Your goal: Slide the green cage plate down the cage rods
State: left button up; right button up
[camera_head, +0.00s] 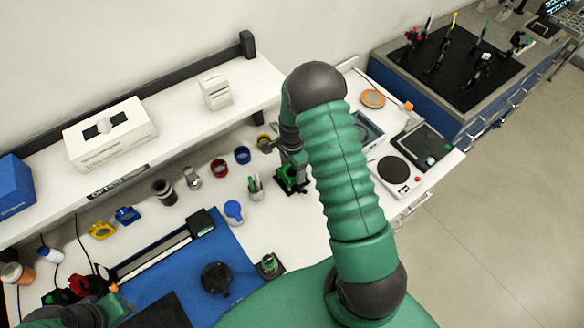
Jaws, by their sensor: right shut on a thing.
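My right gripper (294,172) points down over the white bench right of its middle, below my large green arm. It is shut on a small green piece (288,185), which I take to be the green cage plate. The piece is low over a dark base on the bench. The cage rods cannot be made out at this size, and my wrist and arm hide part of this spot. My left gripper (82,300) is at the bottom left corner, partly cut off; its jaw opening cannot be made out.
A holder with upright tools (255,187) stands close left of my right gripper. Red (219,168) and blue (242,155) ring mounts stand behind it. A blue mat (180,275) lies in front. A shelf (190,105) runs along the back; a round-topped device (394,170) stands right.

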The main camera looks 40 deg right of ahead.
dwell(0.4)
jog(key=shift+f, duration=0.2)
jog(key=shift+r+p, duration=1.25)
jog(key=shift+r, duration=0.55)
jog(key=shift+f, duration=0.25)
jog(key=shift+f+b, duration=1.05)
jog(key=shift+f, duration=0.3)
jog(key=shift+f, duration=0.1)
